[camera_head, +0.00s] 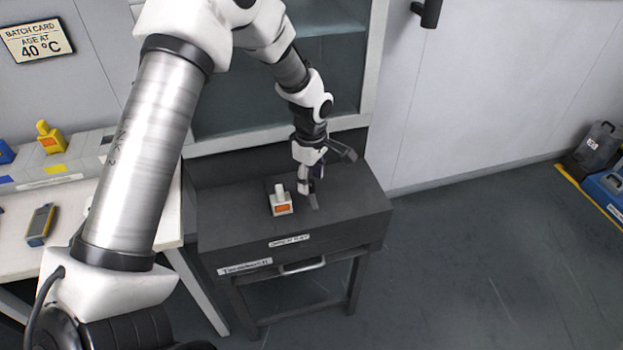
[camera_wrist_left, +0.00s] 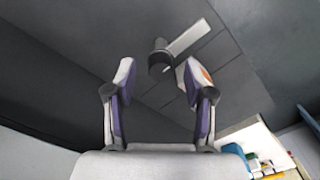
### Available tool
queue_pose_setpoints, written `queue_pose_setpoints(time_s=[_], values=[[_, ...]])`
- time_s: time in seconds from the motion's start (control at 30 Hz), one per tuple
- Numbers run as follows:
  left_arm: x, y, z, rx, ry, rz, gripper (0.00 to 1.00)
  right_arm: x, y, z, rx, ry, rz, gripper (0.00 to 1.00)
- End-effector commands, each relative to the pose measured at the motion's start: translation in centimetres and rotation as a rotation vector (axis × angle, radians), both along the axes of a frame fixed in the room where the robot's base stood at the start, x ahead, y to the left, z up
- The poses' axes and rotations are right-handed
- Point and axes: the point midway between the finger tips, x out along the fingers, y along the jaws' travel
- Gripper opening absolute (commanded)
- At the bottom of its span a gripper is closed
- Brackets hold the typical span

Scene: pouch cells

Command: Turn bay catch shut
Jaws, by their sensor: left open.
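The catch shows in the left wrist view as a dark round knob (camera_wrist_left: 160,60) with a flat pale bar (camera_wrist_left: 188,37) running up and right from it, on a dark surface. In the head view a pale strip (camera_head: 314,202), likely the bar, shows on the black bench top just below my gripper. My left gripper (camera_head: 308,190) points down over the bench. Its fingers (camera_wrist_left: 157,80) are open and empty, with the knob seen beyond and between the tips. I cannot tell whether they touch it. My right gripper is not in view.
A white block with an orange label (camera_head: 282,204) stands on the black bench (camera_head: 235,228), close left of my gripper. A white table (camera_head: 70,222) with a grey-yellow device (camera_head: 40,224) is at left. A glass-fronted cabinet (camera_head: 230,100) stands behind.

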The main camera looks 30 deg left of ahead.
Motion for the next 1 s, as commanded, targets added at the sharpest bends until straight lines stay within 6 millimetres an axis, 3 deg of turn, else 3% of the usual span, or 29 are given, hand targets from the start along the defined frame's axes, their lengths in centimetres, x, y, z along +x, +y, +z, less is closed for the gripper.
queue_pose_setpoints(time_s=[0.3, 0.4, 0.47, 1.0], values=[[0.01, 0.00, -0.85, 0.000, -0.001, 0.000, 0.54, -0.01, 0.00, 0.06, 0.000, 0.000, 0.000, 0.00], [0.01, 0.00, -0.84, 0.000, -0.001, 0.000, 0.18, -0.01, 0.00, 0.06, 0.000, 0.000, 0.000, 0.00], [0.01, 0.00, -0.84, 0.000, -0.001, 0.000, 0.00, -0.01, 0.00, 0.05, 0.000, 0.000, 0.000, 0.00], [-0.03, 0.00, -0.75, 0.000, 0.001, -0.079, 0.00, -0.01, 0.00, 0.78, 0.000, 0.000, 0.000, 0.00]])
